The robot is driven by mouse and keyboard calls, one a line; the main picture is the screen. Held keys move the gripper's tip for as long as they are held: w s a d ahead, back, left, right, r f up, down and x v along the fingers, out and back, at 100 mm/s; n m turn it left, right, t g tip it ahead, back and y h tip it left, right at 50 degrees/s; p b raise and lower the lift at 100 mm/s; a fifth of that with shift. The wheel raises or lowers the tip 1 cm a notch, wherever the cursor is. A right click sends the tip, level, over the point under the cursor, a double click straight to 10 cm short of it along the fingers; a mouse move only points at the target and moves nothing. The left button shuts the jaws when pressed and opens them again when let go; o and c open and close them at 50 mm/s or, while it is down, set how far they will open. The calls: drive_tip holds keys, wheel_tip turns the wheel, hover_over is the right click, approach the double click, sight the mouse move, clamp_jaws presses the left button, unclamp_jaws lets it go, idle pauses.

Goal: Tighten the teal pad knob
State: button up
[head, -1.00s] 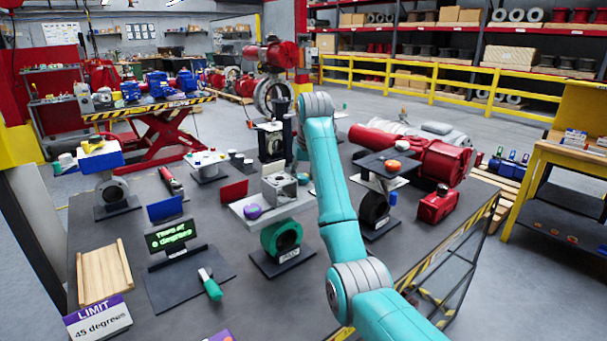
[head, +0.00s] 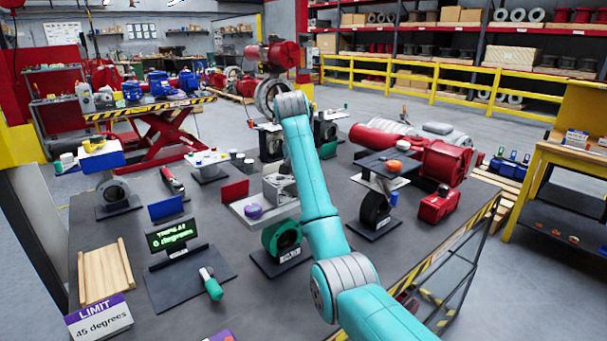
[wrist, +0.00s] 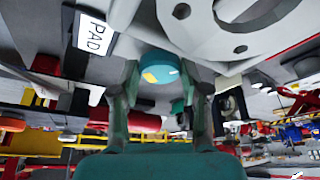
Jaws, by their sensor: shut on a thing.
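The teal knob (wrist: 160,68) shows in the wrist view, round, with a yellow patch on its face. It sits below a grey plate with round holes (wrist: 225,28), beside a white label reading "PAD" (wrist: 94,36). My gripper (wrist: 160,78) has one finger on each side of the knob and is shut on it. The fingertips partly cover the knob's sides. In the head view my teal arm reaches over the bench, and the gripper and knob are hidden behind it.
A display (head: 171,234) on the bench appears to read "0 degrees". A card (head: 98,316) reads "LIMIT 45 degrees". A grey stand with a purple knob (head: 253,211) and a green ring (head: 282,238) stand close left of my arm. A black-topped stand (head: 376,205) is on its right.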

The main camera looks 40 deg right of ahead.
drive_tip(key=shift+w+m+g, duration=0.1)
drive_tip(key=shift+m+g, duration=0.3)
drive_tip(key=shift+m, duration=0.6)
drive_tip(key=o, duration=1.1)
drive_tip(key=shift+o, duration=0.2)
